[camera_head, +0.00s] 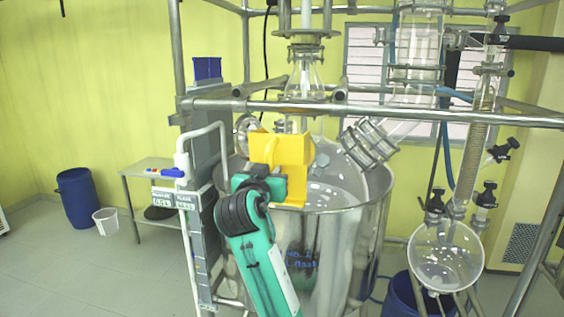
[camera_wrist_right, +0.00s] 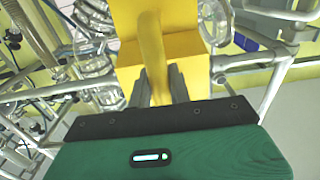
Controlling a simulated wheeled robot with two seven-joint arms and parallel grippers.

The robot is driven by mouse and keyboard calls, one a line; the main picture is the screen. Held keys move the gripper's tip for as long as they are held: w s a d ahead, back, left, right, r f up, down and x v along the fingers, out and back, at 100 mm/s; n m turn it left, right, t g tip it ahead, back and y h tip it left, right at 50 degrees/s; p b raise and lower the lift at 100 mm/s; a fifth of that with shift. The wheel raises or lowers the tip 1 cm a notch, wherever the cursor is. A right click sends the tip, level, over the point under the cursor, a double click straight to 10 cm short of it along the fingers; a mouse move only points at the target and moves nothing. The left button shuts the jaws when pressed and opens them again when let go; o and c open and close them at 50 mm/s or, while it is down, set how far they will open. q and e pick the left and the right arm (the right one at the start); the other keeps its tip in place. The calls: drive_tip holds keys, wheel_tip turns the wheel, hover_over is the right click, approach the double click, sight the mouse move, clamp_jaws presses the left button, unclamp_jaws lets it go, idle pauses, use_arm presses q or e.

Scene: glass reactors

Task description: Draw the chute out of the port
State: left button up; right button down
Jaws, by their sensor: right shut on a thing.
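The yellow chute (camera_head: 284,150) is at the top of the large reactor vessel, in front of its neck, in the head view. It also fills the upper middle of the right wrist view (camera_wrist_right: 150,25), where its handle runs down between two grey fingers. My right gripper (camera_wrist_right: 160,85) is shut on that handle. In the head view my right gripper (camera_head: 262,180) is just below and in front of the chute. The port is hidden behind the chute, so I cannot tell whether the chute is still in it. My left gripper is not in view.
A metal rail (camera_head: 400,112) crosses above the steel-rimmed vessel (camera_head: 340,205). A white pipe frame (camera_head: 183,160) stands close on the left. Glass fittings (camera_head: 370,143) and a round flask (camera_head: 446,255) are on the right. Open floor lies at the left.

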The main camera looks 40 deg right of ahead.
sight(268, 160)
drive_tip(key=shift+w+d+r+g+y+p, duration=0.1)
drive_tip(key=shift+r+g+y+p, duration=0.05)
drive_tip(key=shift+r+p, duration=0.7)
drive_tip(key=shift+w+d+r+g+y+p, duration=0.15)
drive_tip(key=shift+r+p, duration=0.5)
drive_tip(key=shift+p, duration=0.4)
idle(0.4)
drive_tip(key=shift+s+a+r, duration=0.2)
drive_tip(key=shift+a, duration=0.05)
idle(0.4)
drive_tip(key=shift+s+a+r, duration=0.65)
drive_tip(key=shift+a+r, duration=0.1)
drive_tip(key=shift+r, duration=0.1)
drive_tip(key=shift+s+a+r, duration=0.65)
drive_tip(key=shift+a+r, duration=0.05)
drive_tip(key=shift+r, duration=0.1)
drive_tip(key=shift+s+a+r, duration=0.1)
drive_tip(key=shift+a+r, duration=0.05)
idle(0.5)
drive_tip(key=shift+s+a, duration=0.1)
drive_tip(key=r+v, duration=0.1)
drive_tip(key=v, duration=1.1)
idle(0.6)
